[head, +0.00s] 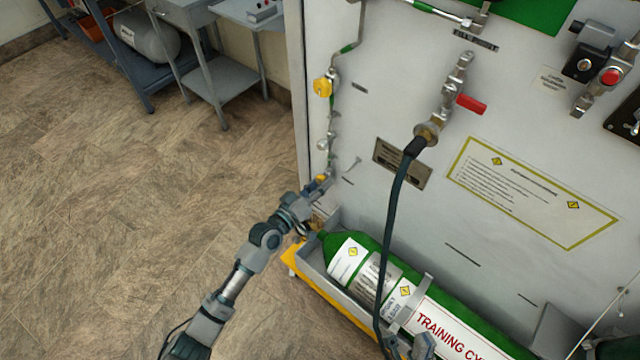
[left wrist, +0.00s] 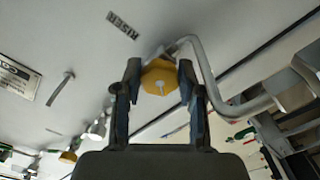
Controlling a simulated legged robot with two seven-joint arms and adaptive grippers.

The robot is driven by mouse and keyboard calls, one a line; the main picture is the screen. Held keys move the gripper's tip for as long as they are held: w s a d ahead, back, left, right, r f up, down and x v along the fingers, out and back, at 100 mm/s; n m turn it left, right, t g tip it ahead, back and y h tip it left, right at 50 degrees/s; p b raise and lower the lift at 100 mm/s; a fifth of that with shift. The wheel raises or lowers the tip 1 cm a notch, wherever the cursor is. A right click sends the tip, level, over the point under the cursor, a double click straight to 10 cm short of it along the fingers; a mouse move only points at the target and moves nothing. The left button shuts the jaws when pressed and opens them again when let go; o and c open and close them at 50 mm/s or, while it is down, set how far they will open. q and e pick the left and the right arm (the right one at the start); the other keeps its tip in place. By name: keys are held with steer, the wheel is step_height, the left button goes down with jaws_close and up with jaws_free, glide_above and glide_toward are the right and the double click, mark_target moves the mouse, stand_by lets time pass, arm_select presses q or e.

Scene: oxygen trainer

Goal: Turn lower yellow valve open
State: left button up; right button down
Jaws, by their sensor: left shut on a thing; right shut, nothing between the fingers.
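The lower yellow valve knob (head: 321,178) sits low on the pipe at the left edge of the white panel. My left gripper (head: 318,187) is at this knob. In the left wrist view the yellow knob (left wrist: 160,78) lies between the two fingers of my left gripper (left wrist: 158,88), which are shut on it. Its pale slot points down in that view. In the head view my gripper partly hides the knob. My right gripper (head: 422,346) seems to show only partly at the bottom edge, by the cylinder, shut and empty.
An upper yellow knob (head: 323,87) is higher on the same pipe. A green training cylinder (head: 450,312) lies in a tray below the panel. A black hose (head: 394,220) hangs from a fitting with a red handle (head: 471,104). The floor at left is clear.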

arm_select(q)
steer(key=shift+a+f, duration=0.1)
steer(key=shift+a, duration=0.05)
steer(key=shift+w, duration=0.1)
steer(key=o, duration=1.1)
steer(key=shift+o, duration=0.2)
step_height(320, 180, up, 10)
